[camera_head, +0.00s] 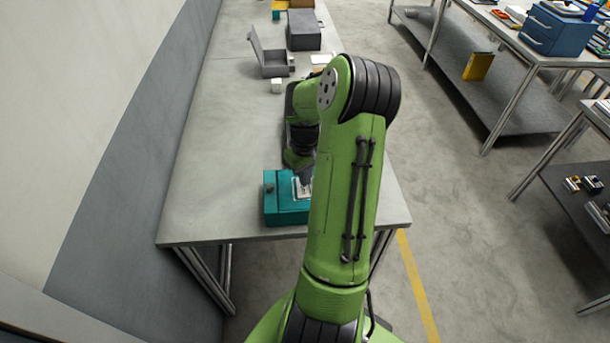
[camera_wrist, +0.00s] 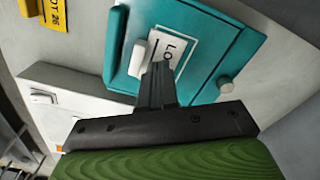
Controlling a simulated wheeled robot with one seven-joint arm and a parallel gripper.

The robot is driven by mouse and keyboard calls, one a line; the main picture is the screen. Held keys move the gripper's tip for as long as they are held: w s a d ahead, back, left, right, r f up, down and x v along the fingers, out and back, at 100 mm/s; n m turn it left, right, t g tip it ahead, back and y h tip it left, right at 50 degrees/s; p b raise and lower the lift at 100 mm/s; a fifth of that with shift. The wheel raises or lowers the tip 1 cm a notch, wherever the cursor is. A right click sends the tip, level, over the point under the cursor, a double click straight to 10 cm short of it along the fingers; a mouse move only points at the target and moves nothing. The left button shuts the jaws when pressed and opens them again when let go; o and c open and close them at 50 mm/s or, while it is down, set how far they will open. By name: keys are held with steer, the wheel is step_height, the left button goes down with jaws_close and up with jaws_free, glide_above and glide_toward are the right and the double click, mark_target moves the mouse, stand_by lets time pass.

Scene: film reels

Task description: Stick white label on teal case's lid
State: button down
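The teal case (camera_head: 287,211) stands shut on the near end of the grey bench. Its lid (camera_wrist: 214,60) fills the upper middle of the wrist view. The white label (camera_wrist: 171,48), with dark letters partly hidden, is at the lid, within a pale outline. It also shows in the head view (camera_head: 301,188). My gripper (camera_wrist: 158,68) is over the lid with its fingers close together, apparently shut on the label's near edge. The fingertips hide the contact, and I cannot tell whether the label lies fully flat. A small white block (camera_wrist: 138,57) shows beside the fingertips.
A grey open box (camera_head: 271,65), a white cube (camera_head: 277,86) and a dark grey case (camera_head: 304,32) stand farther back on the bench. A yellow label (camera_wrist: 54,14) shows at upper left of the wrist view. The bench left of the teal case is clear.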

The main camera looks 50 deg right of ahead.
steer(key=shift+f+b, duration=0.6)
steer(key=shift+f, duration=0.2)
stand_by(0.6)
stand_by(0.4)
steer(key=shift+r+p, duration=2.5)
steer(key=shift+r, duration=0.55)
